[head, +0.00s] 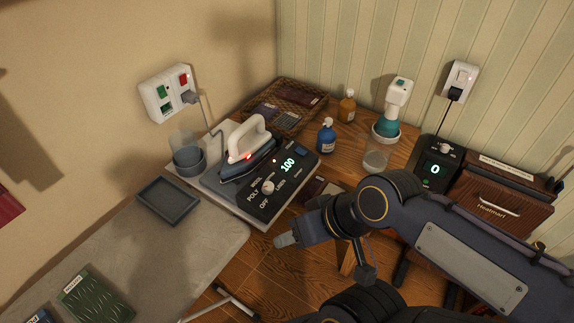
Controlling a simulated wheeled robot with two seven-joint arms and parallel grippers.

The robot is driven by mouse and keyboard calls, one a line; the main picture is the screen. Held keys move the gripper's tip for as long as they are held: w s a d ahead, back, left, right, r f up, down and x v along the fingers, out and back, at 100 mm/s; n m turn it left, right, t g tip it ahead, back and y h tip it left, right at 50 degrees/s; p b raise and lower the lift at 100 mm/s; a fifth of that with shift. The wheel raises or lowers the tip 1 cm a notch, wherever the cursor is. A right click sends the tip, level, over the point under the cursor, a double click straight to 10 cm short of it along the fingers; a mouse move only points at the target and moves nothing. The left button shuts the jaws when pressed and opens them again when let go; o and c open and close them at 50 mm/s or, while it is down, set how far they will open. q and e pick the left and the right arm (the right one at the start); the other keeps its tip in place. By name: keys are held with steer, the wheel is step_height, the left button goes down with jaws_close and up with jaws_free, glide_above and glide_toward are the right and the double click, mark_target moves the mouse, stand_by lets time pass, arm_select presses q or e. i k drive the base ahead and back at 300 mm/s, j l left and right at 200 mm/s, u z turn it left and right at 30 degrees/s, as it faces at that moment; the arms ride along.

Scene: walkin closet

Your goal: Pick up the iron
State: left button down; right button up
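The iron (248,148) has a white handle and a dark body with a small red light. It rests on its dark base, whose control panel (277,183) shows 100, at the back corner of the counter. My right arm comes in from the right, and its gripper (284,241) is in front of and below the iron, apart from it. The fingertips look close together, but I cannot tell whether they are open or shut. My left gripper is not in view.
A grey cup (188,159) and a grey tray (168,200) are left of the iron. A cord runs to the wall outlet (167,93).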

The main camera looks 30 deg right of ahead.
mark_target(249, 145)
steer(key=k+j+u, duration=0.1)
steer(key=u, duration=1.15)
steer(key=z, duration=2.15)
steer(key=i+l+u, duration=0.2)
steer(key=u, duration=0.25)
steer(key=i+l+u, duration=0.2)
steer(key=l+u, duration=0.25)
steer(key=i+l+u, duration=0.1)
steer(key=l+u, duration=0.15)
steer(key=u, duration=0.25)
